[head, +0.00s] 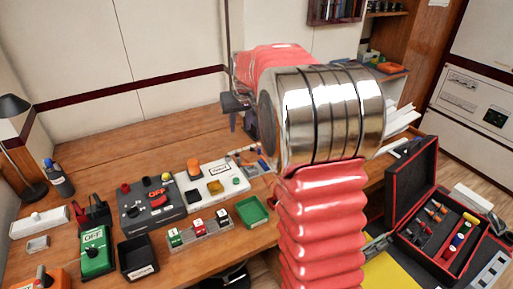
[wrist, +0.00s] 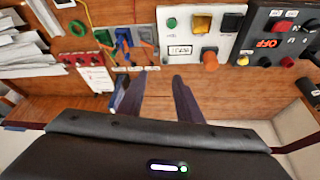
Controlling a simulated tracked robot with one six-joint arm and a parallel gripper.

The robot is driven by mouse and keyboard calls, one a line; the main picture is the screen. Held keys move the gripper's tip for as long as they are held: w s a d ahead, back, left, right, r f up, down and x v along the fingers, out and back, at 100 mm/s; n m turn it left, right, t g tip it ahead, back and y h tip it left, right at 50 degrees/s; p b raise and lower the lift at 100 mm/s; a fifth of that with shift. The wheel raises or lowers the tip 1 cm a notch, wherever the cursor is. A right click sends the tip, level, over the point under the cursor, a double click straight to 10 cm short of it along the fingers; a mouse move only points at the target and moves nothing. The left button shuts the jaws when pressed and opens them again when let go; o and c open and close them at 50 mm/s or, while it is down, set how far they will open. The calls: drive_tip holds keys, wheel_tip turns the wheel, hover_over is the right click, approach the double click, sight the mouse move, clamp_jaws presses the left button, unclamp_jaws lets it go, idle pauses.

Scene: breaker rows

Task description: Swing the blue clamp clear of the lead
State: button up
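The blue clamp (wrist: 124,40) stands on the bench in a row of coloured parts in the wrist view, between a green part (wrist: 103,38) and an orange one (wrist: 145,33). In the head view a small blue patch (head: 262,164) shows beside my arm, partly hidden. Several tags lie in front of the row. I cannot tell which lead the clamp crosses. My gripper (wrist: 157,78) is open and empty, its two dark fingers apart, short of the row in the picture. Another blue piece shows beside the left finger.
A white panel (wrist: 226,38) with buttons and a dark panel marked OFF (wrist: 270,43) stand right of the row in the wrist view. Red parts (wrist: 78,57) and papers (wrist: 28,50) lie left. In the head view, a green tray (head: 252,212) and breaker row (head: 200,233) stand nearer.

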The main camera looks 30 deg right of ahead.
drive_tip(key=w+d+f, duration=0.4)
drive_tip(key=d+f, duration=0.2)
drive_tip(key=d, duration=0.1)
drive_tip(key=w+d+f+m, duration=0.1)
drive_tip(key=w+d+f, duration=0.2)
drive_tip(key=d+f, duration=0.3)
drive_tip(key=shift+w+d+f, duration=0.15)
drive_tip(key=shift+w+d, duration=0.25)
drive_tip(key=shift+d, duration=0.05)
drive_tip(key=shift+f, duration=0.1)
drive_tip(key=shift+s+d+x, duration=0.1)
drive_tip(key=shift+d+x, duration=0.05)
drive_tip(key=shift+x, duration=3.25)
drive_tip(key=shift+s+d+x, duration=0.1)
drive_tip(key=shift+x, duration=3.3)
drive_tip(key=shift+f, duration=0.1)
drive_tip(key=shift+c, duration=0.3)
